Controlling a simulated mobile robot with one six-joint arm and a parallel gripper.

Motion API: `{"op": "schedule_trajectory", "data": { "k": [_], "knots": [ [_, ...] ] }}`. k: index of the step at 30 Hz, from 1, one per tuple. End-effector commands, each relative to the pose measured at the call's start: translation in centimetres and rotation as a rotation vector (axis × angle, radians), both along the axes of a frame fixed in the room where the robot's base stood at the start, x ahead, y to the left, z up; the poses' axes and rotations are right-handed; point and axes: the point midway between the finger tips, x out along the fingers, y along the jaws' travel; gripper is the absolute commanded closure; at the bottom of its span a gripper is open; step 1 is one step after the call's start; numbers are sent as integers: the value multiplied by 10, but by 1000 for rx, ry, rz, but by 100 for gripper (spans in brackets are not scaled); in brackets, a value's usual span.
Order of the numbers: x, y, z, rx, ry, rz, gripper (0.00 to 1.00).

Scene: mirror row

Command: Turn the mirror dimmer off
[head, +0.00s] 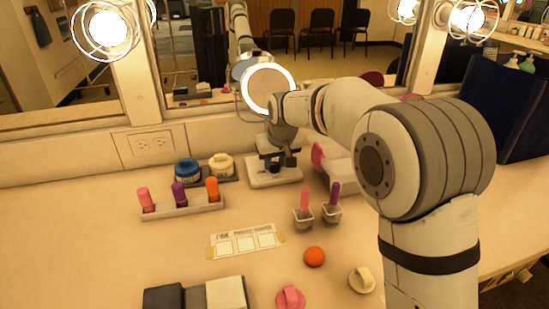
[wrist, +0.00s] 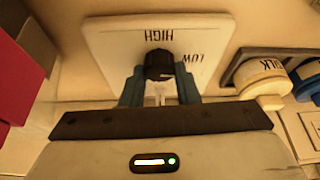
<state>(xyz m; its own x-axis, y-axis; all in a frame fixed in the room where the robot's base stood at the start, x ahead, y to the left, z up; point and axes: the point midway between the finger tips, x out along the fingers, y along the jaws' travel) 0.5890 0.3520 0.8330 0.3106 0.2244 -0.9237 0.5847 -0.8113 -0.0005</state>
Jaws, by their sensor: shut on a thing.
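The mirror dimmer is a pale plate (wrist: 108,38) with a dark round knob (wrist: 160,65). In the wrist view its HIGH and LOW labels read upside down, HIGH beyond the knob and LOW to its right. My gripper (wrist: 160,72) has its two blue fingers on either side of the knob, shut on it. The knob's pointer is hard to make out, and the plate's near part is hidden by my gripper. In the head view the dimmer plate (head: 262,183) lies on the counter below a round mirror with a brightly lit ring (head: 291,75). My arm partly covers it.
Left of the dimmer stand a blue-lidded jar (head: 187,168) and a cream-lidded jar (head: 221,163). A rack (head: 180,209) holds several coloured sticks. Two small cups (head: 303,217) with sticks, an orange ball (head: 314,257) and a labelled card (head: 246,241) lie nearer. Bare counter shows at left.

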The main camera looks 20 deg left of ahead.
Motion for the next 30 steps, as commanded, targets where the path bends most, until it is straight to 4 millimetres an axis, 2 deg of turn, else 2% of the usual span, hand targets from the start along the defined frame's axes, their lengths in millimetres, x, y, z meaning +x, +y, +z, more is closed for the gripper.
{"op": "schedule_trajectory", "data": {
  "k": [30],
  "knots": [
    [-1,4,0,-2,1,-945,95]
  ]
}}
